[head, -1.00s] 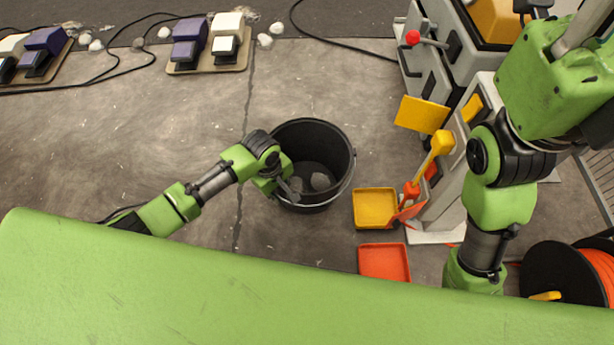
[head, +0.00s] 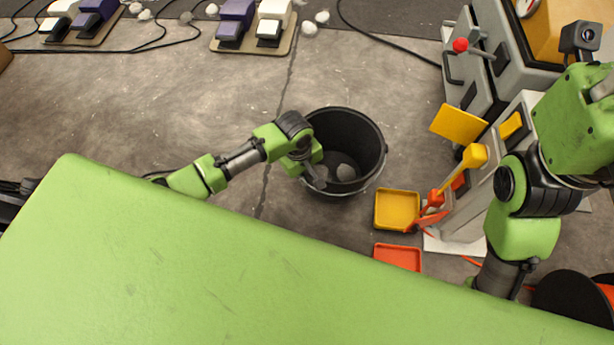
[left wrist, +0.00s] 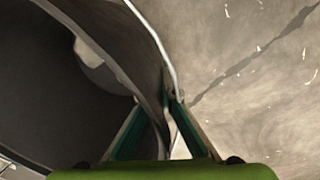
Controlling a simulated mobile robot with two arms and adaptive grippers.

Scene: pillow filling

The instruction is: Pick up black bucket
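The black bucket (head: 366,130) is upright in the middle of the head view, its open top facing me. A pale grey lump shows inside it. My left gripper (head: 318,180) is at the bucket's left rim, one finger inside and one outside. In the left wrist view the two fingers (left wrist: 158,108) close on the bucket wall (left wrist: 120,65), beside the thin metal handle (left wrist: 155,38). The exact contact is partly hidden there. My right arm stands at the right of the head view; its gripper is out of the picture.
A yellow tray (head: 397,211) and a red tray (head: 398,257) lie right of the bucket. A grey machine (head: 480,70) with yellow parts stands at the upper right. Purple and white pedals (head: 252,25), cables and white tufts lie at the back.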

